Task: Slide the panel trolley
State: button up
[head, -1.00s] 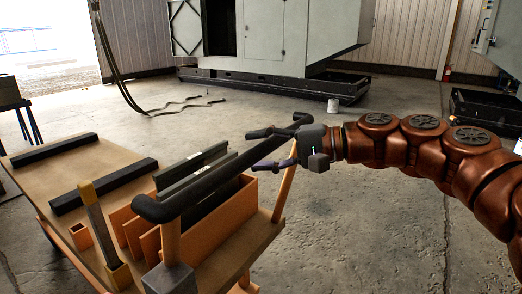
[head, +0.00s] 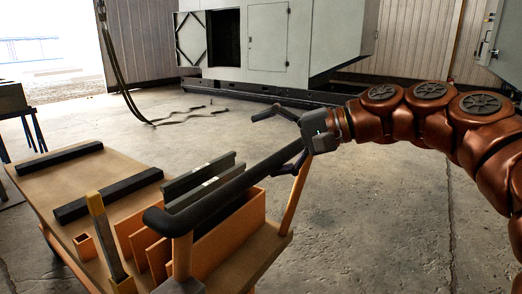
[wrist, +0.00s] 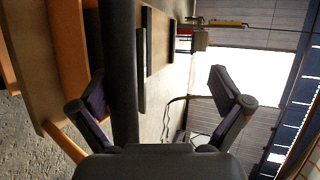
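The panel trolley (head: 128,165) has a flat wooden deck and stands at lower left in the head view. Its black push handle (head: 225,190) runs along the near right side on orange posts. My gripper (head: 256,145) is at the handle's far end with its fingers spread wide. In the wrist view the handle bar (wrist: 122,70) passes between the open fingers, close to the left finger and well apart from the right one. The handle's far end is hidden behind my gripper.
Two black strips, an upright post and orange slots holding grey panels (head: 200,178) are on the deck. A large grey enclosure (head: 265,45) stands at the back. A hanging cable (head: 125,85) trails onto the floor.

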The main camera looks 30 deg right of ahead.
notch_tip(320, 180, up, 9)
jog(key=t+y, duration=0.1)
jog(key=t, duration=0.1)
jog(key=shift+s+d, duration=0.15)
jog(key=shift+d, duration=0.2)
jog(key=f, duration=0.2)
jog(key=d+f+h, duration=0.1)
jog(key=f, duration=0.1)
jog(key=d+f+g+h, duration=0.1)
jog(key=f, duration=0.1)
jog(key=shift+f, duration=0.15)
jog(key=shift+s+d, duration=0.6)
jog(key=shift+d, duration=0.05)
jog(key=shift+s+d+f, duration=0.1)
jog(key=shift+s+f, duration=0.05)
jog(key=shift+s, duration=0.05)
jog(key=c, duration=0.3)
jog(key=shift+s+d+f+g, duration=0.1)
jog(key=shift+s+f+g, duration=0.1)
jog(key=shift+g, duration=0.1)
jog(key=shift+c, duration=0.2)
jog(key=shift+s+d+r, duration=0.15)
jog(key=shift+s+d, duration=1.8)
